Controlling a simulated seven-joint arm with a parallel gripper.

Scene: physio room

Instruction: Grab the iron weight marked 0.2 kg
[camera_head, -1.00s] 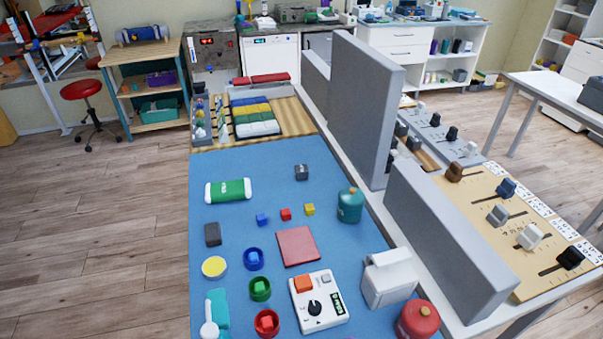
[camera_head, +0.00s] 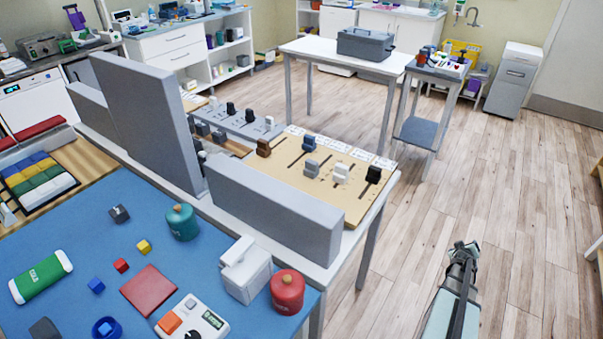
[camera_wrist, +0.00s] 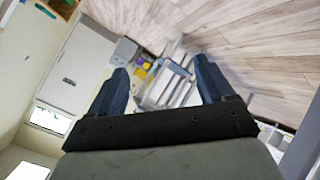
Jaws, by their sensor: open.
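Two small dark grey blocks that look like weights are on the blue mat (camera_head: 75,255). One block (camera_head: 119,213) is near the mat's back edge, left of a teal canister. The other block (camera_head: 43,328) is at the lower left, cut by the picture's bottom edge. No 0.2 kg mark is readable on either, so I cannot tell which one bears it. My gripper (camera_wrist: 163,78) is open and empty in the wrist view, its two dark fingers apart. In the head view my arm is at the lower right over the floor, well away from the mat.
A tall grey partition (camera_head: 145,125) and a lower one (camera_head: 272,215) stand along the bench behind the mat. A teal canister (camera_head: 182,222), a red canister (camera_head: 287,291) and a white box (camera_head: 245,270) stand nearby. Open wooden floor (camera_head: 520,220) lies on the right.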

